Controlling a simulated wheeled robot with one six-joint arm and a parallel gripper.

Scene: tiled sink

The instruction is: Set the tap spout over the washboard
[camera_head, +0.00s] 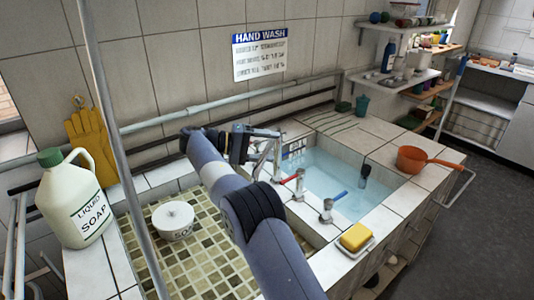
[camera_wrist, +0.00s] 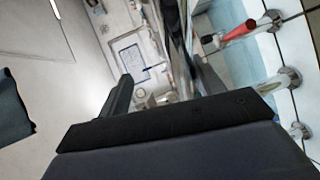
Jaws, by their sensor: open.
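The chrome tap spout (camera_head: 277,158) rises at the left edge of the water-filled basin, beside the red-handled tap (camera_head: 298,178). My gripper (camera_head: 270,142) is open, with its fingertips close to the upper part of the spout. I cannot tell if they touch it. In the wrist view a shiny upright pipe (camera_wrist: 178,45) stands just right of a dark finger (camera_wrist: 118,98), and the red tap handle (camera_wrist: 238,32) is further right.
A blue-handled tap (camera_head: 328,208) and a yellow sponge on a dish (camera_head: 355,238) stand at the basin's front. An orange pan (camera_head: 414,160) is on the right ledge. A soap jug (camera_head: 76,205) and white pot (camera_head: 174,222) are on the left. A wall pipe (camera_head: 215,107) runs behind.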

